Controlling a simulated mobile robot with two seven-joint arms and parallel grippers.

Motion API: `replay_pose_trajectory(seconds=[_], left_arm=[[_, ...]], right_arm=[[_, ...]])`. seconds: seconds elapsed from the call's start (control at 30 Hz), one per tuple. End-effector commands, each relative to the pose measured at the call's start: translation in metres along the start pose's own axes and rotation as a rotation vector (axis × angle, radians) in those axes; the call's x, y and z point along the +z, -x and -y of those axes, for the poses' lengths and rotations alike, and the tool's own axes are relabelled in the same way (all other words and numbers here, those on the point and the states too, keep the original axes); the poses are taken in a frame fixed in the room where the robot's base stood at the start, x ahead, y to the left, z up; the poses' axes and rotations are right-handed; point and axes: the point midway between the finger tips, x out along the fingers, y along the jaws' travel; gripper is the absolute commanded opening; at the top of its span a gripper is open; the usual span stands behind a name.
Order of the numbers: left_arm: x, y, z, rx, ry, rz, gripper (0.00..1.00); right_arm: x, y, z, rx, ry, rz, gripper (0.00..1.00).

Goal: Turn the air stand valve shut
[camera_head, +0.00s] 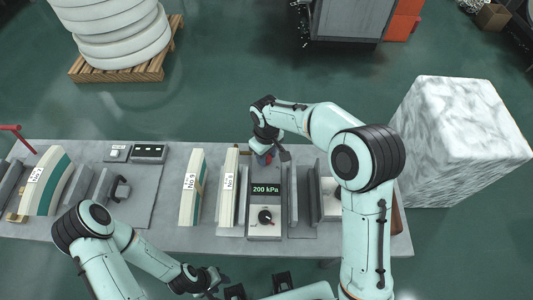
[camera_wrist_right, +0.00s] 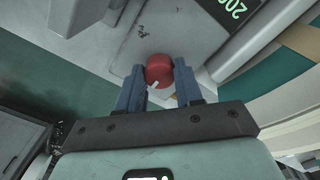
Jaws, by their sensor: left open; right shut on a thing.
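The air stand (camera_head: 265,225) stands on the table right of centre, with a lit display (camera_head: 266,190) reading 200 kPa and a black dial on its front. Its red valve knob (camera_wrist_right: 158,69) has a short white mark pointing down-left in the right wrist view. My right gripper (camera_wrist_right: 158,84) is shut on this knob, with one blue finger on each side. In the head view the right gripper (camera_head: 270,157) is at the back of the stand and mostly covers the knob. My left gripper (camera_head: 215,286) is open and empty in front of the table edge.
Labelled curved pieces (camera_head: 193,187) stand upright left of the air stand, close beside it. Grey upright plates stand at its right. A small box with a display (camera_head: 150,152) and a grey mat lie further left. A marble-patterned block (camera_head: 462,140) stands right of the table (camera_head: 225,240).

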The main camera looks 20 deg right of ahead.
Motion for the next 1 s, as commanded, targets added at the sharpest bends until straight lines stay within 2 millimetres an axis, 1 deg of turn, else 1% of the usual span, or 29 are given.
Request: replay_pose_trajectory(seconds=[0.37,0.4,0.43,0.47,0.77,0.87,0.97,1.0], left_arm=[[0.000,0.000,0.000,0.000,0.000,0.000,0.43],[0.000,0.000,0.000,0.000,0.000,0.000,0.43],[0.000,0.000,0.000,0.000,0.000,0.000,0.43],[0.000,0.000,0.000,0.000,0.000,0.000,0.43],[0.000,0.000,0.000,0.000,0.000,0.000,0.43],[0.000,0.001,0.000,0.000,0.000,-0.001,0.43],[-0.001,0.002,-0.001,0.000,-0.001,-0.001,0.43],[-0.001,0.003,-0.002,0.001,-0.001,-0.002,0.43]], right_arm=[[0.000,0.001,0.000,0.002,0.006,-0.002,0.05],[0.000,0.001,0.000,0.002,0.006,-0.002,0.45],[0.000,0.001,0.000,0.001,0.006,-0.002,0.55],[0.000,0.001,0.000,0.001,0.006,-0.002,0.61],[0.000,0.001,0.000,0.001,0.005,-0.001,0.61],[-0.001,0.009,0.000,0.001,0.004,-0.003,0.61],[-0.001,0.024,0.000,0.002,0.005,-0.004,0.61],[-0.001,0.032,0.000,0.002,0.005,-0.007,0.61]])
